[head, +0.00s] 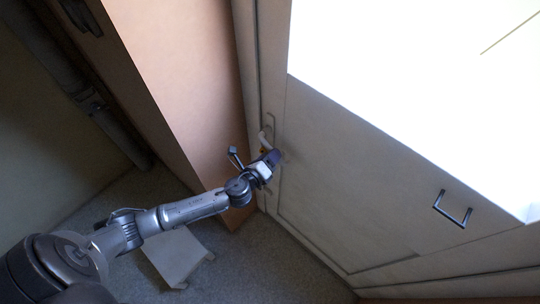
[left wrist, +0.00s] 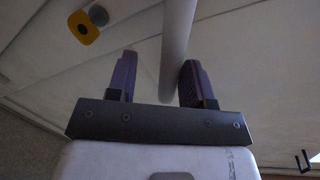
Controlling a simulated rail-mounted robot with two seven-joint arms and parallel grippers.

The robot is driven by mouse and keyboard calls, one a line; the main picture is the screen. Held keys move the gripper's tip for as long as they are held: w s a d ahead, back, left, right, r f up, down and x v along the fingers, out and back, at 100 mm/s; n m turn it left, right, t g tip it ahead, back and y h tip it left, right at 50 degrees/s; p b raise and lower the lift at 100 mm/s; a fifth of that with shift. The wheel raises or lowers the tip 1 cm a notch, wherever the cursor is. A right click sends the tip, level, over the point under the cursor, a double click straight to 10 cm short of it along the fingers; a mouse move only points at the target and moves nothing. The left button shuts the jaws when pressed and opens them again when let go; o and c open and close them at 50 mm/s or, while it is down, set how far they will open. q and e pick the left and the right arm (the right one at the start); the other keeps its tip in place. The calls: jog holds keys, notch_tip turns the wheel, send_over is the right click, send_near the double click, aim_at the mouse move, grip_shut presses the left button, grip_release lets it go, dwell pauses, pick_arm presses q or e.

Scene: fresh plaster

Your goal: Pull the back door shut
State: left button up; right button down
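The back door (head: 345,190) is a pale panelled door with a bright window; I cannot tell if it stands slightly ajar. Its pale lever handle (head: 267,137) is near the door's left edge. My left gripper (head: 272,158) is at that handle, close to the door face. In the left wrist view the pale handle bar (left wrist: 178,45) runs between the two dark fingers of my left gripper (left wrist: 157,80). The fingers are apart, with a gap on the left of the bar; the right finger is close to it, contact unclear. My right gripper is not in view.
A black pull handle (head: 453,208) is on the door's lower right. A yellow plate with a grey knob (left wrist: 84,27) is beside the lever. An orange-tan panel (head: 185,80) stands left of the door. A pale flat piece (head: 178,256) lies on the grey carpet (head: 250,270).

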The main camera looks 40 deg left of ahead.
pick_arm(q)
jog(key=shift+s, duration=0.15)
jog(key=s+d+r+b, duration=0.1)
jog(key=s+r+b, duration=0.1)
jog(key=s, duration=1.1)
jog(key=shift+s, duration=0.15)
jog(key=shift+d+r, duration=0.1)
